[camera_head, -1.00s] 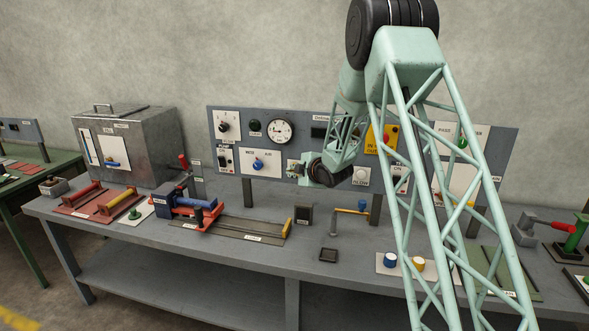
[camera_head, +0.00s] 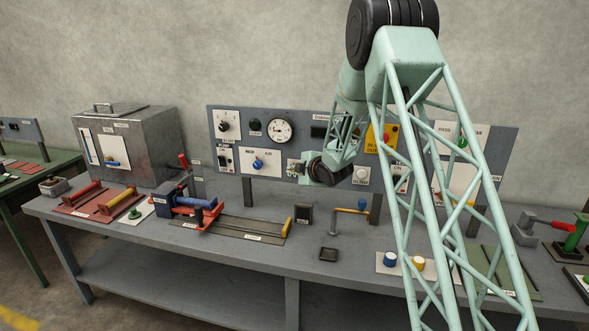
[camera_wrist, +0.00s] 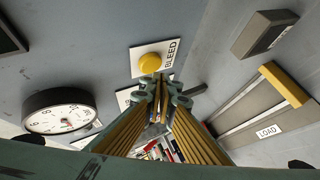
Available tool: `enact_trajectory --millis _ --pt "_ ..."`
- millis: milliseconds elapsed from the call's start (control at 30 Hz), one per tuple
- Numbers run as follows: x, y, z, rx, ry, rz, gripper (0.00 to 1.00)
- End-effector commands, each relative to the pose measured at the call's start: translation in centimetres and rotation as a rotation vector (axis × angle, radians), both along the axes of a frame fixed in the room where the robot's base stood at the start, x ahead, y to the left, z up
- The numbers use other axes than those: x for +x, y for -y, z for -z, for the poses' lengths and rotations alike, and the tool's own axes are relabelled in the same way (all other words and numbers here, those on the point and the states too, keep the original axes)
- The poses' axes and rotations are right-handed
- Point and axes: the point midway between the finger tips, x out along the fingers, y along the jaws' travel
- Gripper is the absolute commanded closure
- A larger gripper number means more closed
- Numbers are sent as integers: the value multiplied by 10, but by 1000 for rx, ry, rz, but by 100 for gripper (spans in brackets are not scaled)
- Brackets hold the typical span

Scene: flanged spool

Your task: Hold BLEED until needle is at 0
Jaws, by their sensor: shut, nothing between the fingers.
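The yellow round BLEED button (camera_wrist: 150,62) sits on a white plate on the grey panel, just past my fingertips in the wrist view. My gripper (camera_wrist: 161,88) is shut and empty, its tips close to the button's plate. A gap shows between tips and button in the picture; I cannot tell the true distance. In the head view my gripper (camera_head: 299,168) is at the panel's lower middle and covers most of that spot. The round white gauge (camera_head: 280,131) is above it; it also shows in the wrist view (camera_wrist: 62,112). Its needle is too small to read surely.
The panel (camera_head: 230,185) carries other knobs and switches, including a blue knob (camera_head: 257,163) left of my gripper and a pale button (camera_head: 361,174) to its right. A vise (camera_head: 185,202) and a LOAD rail (camera_head: 240,232) lie on the bench below.

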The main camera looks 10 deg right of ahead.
Motion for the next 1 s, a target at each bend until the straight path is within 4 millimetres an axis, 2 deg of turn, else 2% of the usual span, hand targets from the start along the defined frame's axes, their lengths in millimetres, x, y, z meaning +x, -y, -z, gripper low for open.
enact_trajectory --millis 1000 --pt "8 4 0 0 0 0 100"
